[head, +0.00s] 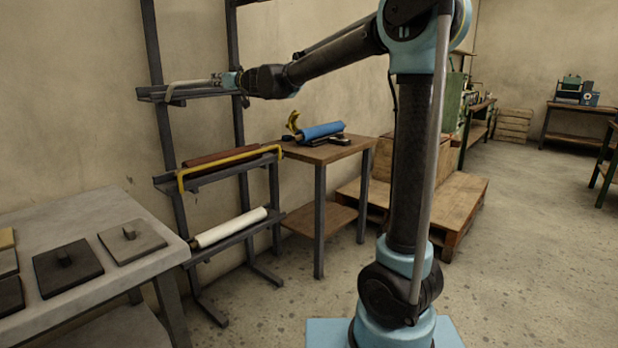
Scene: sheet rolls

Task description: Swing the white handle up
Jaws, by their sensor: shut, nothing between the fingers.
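The white handle (188,84) is a pale bent bar at the top shelf of the dark metal rack (160,95). Its left end bends down in front of the shelf, and its long part runs right, about level, to my gripper. My gripper (218,79) is at the end of the outstretched arm, at the handle's right end. It looks shut and points left. It is small in the view, and I cannot tell whether it touches the handle. The handle's right end is hidden by my gripper or blends with it.
Below, the rack holds a brown roll (215,157) behind a yellow bar (230,167) and a white roll (230,227). A wooden table (325,152) with a blue roll (322,131) stands right of it. A grey table (150,265) is at front left. Floor is clear at right.

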